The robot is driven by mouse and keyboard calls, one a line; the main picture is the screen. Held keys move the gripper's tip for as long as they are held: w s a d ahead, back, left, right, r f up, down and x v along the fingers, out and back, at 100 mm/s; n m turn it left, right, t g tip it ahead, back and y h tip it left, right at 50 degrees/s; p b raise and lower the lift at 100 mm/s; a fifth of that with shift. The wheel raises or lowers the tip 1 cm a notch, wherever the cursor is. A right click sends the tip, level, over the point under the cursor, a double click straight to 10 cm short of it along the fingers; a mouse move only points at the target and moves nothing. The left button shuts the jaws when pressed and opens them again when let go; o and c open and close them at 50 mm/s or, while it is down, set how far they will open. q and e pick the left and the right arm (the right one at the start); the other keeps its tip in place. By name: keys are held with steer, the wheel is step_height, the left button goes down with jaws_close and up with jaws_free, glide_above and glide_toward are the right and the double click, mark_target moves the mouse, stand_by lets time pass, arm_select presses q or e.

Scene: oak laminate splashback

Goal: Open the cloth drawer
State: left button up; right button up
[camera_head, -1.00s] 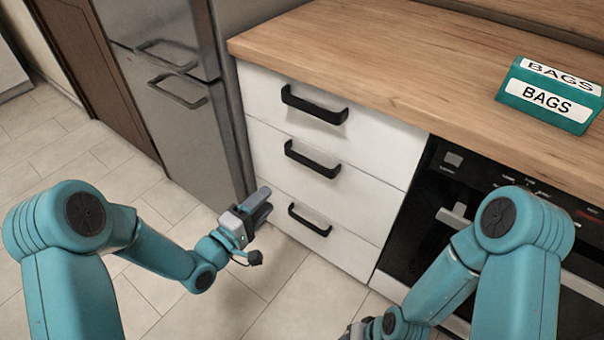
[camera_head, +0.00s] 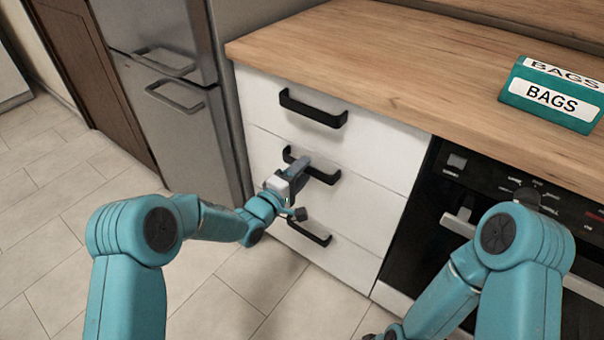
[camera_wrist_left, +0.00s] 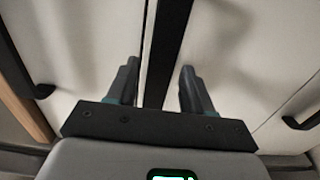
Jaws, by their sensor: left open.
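A white cabinet holds a stack of three drawers, all shut, with black bar handles. No label shows on them, so I cannot tell which is the cloth drawer. My left gripper (camera_head: 299,166) is open at the middle drawer's handle (camera_head: 325,177) and hides part of it. In the left wrist view this handle (camera_wrist_left: 166,45) runs between the two spread fingers of my left gripper (camera_wrist_left: 158,82), which do not grip it. The top handle (camera_head: 313,110) and bottom handle (camera_head: 309,233) are free. My right gripper is out of view; its arm is at lower right.
A wooden counter (camera_head: 370,70) lies above the drawers, with a teal BAGS box (camera_head: 550,95) on it. A steel fridge (camera_head: 185,120) stands left of the drawers and a black oven (camera_head: 470,205) right. Tiled floor (camera_head: 60,230) is clear at left.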

arm_select(q)
steer(key=shift+w+d, duration=0.15)
steer(key=shift+w, duration=0.05)
jaws_close()
steer(key=shift+s, duration=0.1)
